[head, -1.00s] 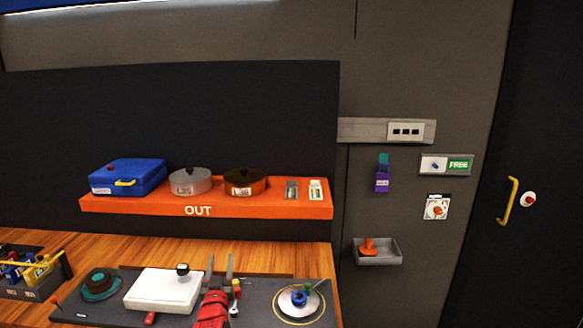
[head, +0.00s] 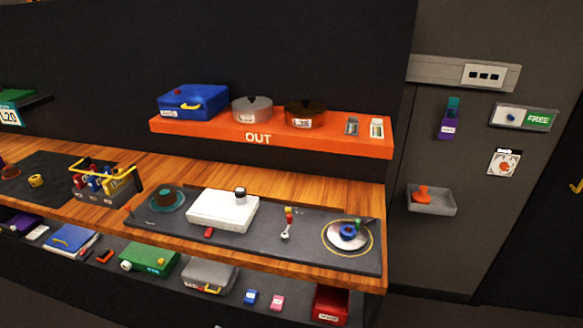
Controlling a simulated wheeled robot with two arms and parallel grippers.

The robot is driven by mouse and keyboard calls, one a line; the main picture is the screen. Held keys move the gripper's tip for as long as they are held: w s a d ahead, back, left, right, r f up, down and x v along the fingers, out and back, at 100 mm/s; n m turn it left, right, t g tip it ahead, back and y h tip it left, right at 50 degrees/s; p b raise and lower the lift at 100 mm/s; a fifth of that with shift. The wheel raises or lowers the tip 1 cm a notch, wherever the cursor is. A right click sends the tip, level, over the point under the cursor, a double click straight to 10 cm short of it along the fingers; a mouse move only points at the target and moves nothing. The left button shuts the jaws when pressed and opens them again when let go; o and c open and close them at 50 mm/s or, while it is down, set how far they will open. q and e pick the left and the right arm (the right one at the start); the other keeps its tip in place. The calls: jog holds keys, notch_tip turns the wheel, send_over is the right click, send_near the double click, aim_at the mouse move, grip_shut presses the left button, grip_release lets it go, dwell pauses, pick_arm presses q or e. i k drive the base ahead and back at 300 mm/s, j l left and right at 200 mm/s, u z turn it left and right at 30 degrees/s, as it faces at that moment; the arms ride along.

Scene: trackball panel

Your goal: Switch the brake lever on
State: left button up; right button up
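A dark grey panel (head: 268,246) lies on the wooden counter. On it stands a small upright post (head: 288,216) with red and yellow parts and a silver knob at its foot; it looks like a lever, but I cannot tell whether it is the brake lever or how it is set. To its right is a pale disc with a blue ball (head: 348,233) inside a yellow ring. Neither of my grippers is in view.
An orange shelf (head: 220,130) marked OUT holds a blue case (head: 193,101), two pots and small items. A caddy (head: 106,184) with a yellow handle stands left of the panel. A lower shelf holds a green box (head: 149,260) and a red box (head: 331,304).

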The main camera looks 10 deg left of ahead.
aim_at(128, 208)
jog(key=u, duration=1.45)
jog(key=i+j+u, duration=0.1)
jog(key=i+j, duration=0.25)
jog(key=i+j+u, duration=0.1)
jog(key=i+j, duration=0.25)
jog(key=i, duration=0.2)
